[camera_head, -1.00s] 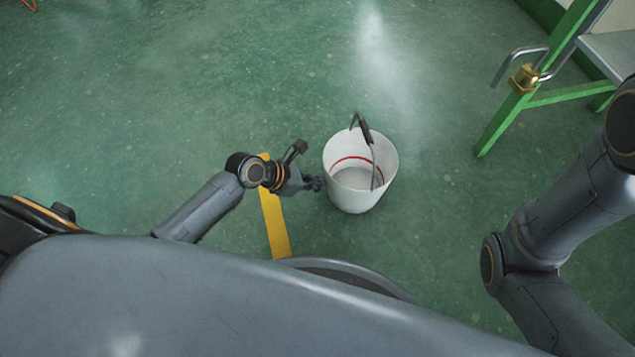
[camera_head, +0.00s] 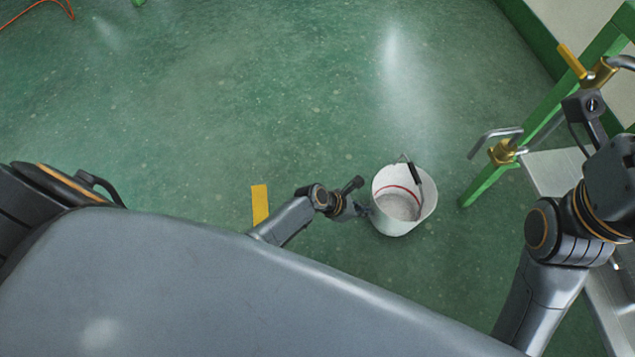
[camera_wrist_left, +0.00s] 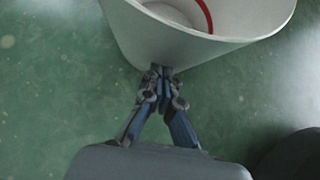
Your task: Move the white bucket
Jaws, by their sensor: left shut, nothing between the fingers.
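The white bucket (camera_head: 393,222) stands upright on the green floor in the head view. It has a red line inside and a raised wire handle with a dark grip. My left gripper (camera_head: 366,211) is at the bucket's left side, low beside its outer wall. In the left wrist view, the left gripper's fingertips (camera_wrist_left: 161,72) are together at the bucket wall (camera_wrist_left: 170,48), with nothing between them. Whether they touch the wall I cannot tell. My right arm shows at the right of the head view, but its fingers are not visible.
A green frame (camera_head: 545,115) with brass valves (camera_head: 503,152) and a grey metal surface (camera_head: 560,172) stands to the right of the bucket. A yellow floor strip (camera_head: 260,203) lies to the left. An orange cable (camera_head: 45,4) lies far left. The floor beyond the bucket is clear.

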